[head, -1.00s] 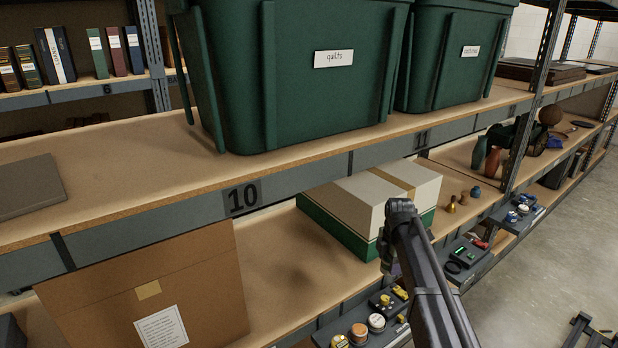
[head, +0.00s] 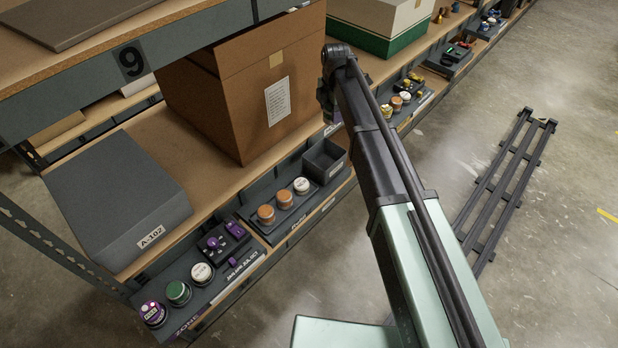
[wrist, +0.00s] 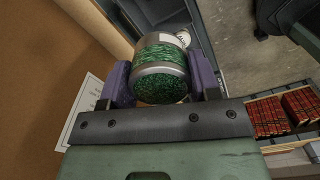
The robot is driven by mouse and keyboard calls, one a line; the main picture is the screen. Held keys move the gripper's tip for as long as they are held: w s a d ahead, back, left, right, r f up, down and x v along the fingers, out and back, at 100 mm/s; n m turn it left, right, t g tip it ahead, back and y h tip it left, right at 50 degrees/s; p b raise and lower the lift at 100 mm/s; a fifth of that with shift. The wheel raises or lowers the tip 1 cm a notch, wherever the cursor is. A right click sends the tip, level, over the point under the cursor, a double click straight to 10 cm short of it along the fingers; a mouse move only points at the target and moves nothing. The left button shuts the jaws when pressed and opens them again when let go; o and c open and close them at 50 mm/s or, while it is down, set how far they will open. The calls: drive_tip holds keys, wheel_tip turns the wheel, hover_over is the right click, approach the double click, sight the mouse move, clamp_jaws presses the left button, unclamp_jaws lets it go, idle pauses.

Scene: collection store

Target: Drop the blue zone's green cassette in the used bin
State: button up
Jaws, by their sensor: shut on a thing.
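A green cassette (wrist: 160,62), a short cylinder with pale metal bands and a speckled green end, is held between the purple-grey fingers of my gripper (wrist: 162,82) in the wrist view. The fingers press on its two sides. In the head view my gripper is mostly hidden behind my arm, beside the cardboard box. An open, empty dark grey bin (head: 325,160) stands on the shelf's front ledge in the head view, below that box. I cannot read its label as used.
A brown cardboard box (head: 240,85) and a grey box marked A-102 (head: 118,200) stand on the shelf. Orange and white jars (head: 283,199), a purple device (head: 224,238) and a green-topped jar (head: 178,292) line the front ledge.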

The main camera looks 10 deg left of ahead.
wheel_tip(320, 180, down, 12)
drive_tip(key=b, duration=0.9)
drive_tip(key=shift+d+r, duration=0.15)
drive_tip(key=o, duration=1)
drive_tip(key=shift+r, duration=0.1)
wheel_tip(320, 180, up, 11)
drive_tip(key=p, duration=1)
drive_tip(key=shift+p, duration=0.4)
drive_tip(key=shift+f, duration=0.2)
